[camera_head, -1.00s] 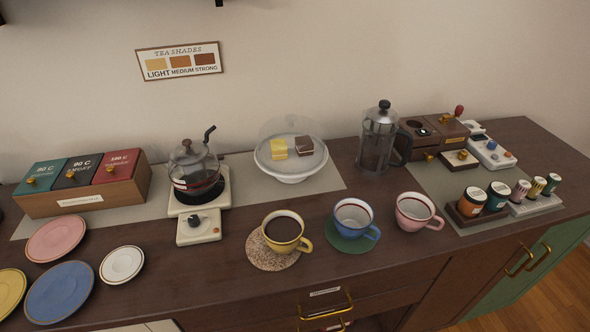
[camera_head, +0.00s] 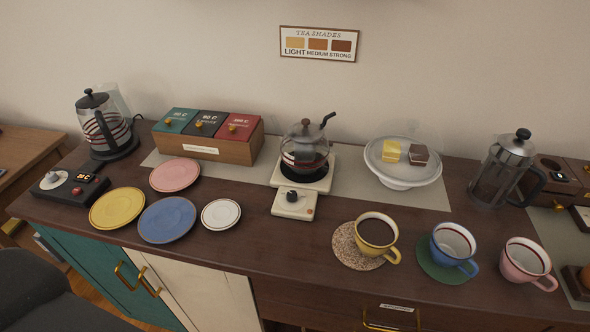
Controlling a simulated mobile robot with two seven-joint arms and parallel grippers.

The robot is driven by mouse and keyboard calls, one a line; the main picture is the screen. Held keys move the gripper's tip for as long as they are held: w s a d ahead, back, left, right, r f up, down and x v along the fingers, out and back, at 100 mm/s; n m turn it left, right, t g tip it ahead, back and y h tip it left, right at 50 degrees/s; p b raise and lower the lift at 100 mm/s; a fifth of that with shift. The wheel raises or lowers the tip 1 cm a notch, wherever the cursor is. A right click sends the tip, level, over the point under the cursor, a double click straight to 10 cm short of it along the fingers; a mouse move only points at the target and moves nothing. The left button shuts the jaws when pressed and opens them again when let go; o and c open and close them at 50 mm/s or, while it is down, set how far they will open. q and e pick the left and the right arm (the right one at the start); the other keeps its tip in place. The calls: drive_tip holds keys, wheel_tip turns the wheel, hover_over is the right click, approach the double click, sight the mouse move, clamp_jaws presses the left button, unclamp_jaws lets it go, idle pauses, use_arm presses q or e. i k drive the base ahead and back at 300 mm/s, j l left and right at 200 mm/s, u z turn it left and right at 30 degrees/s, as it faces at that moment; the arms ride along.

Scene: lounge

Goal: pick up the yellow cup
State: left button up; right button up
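The yellow cup (camera_head: 376,235) stands upright on a round speckled coaster (camera_head: 346,249) near the front of the dark wooden sideboard. It holds a dark brown liquid, and its handle points to the lower right. Neither of my grippers shows in the head view.
A blue cup (camera_head: 452,249) on a green coaster and a pink cup (camera_head: 526,262) stand to its right. A glass teapot (camera_head: 305,152) on a warmer, a cake stand (camera_head: 403,177) and a French press (camera_head: 500,170) are behind. Several plates, including a blue plate (camera_head: 167,219), lie left.

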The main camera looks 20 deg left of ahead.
sight(375, 234)
drive_tip(key=k+j+u, duration=0.1)
drive_tip(key=j, duration=0.4)
drive_tip(key=k+j+u, duration=0.1)
drive_tip(key=j, duration=0.4)
drive_tip(key=k+j, duration=0.15)
drive_tip(key=j, duration=0.35)
drive_tip(key=u, duration=0.05)
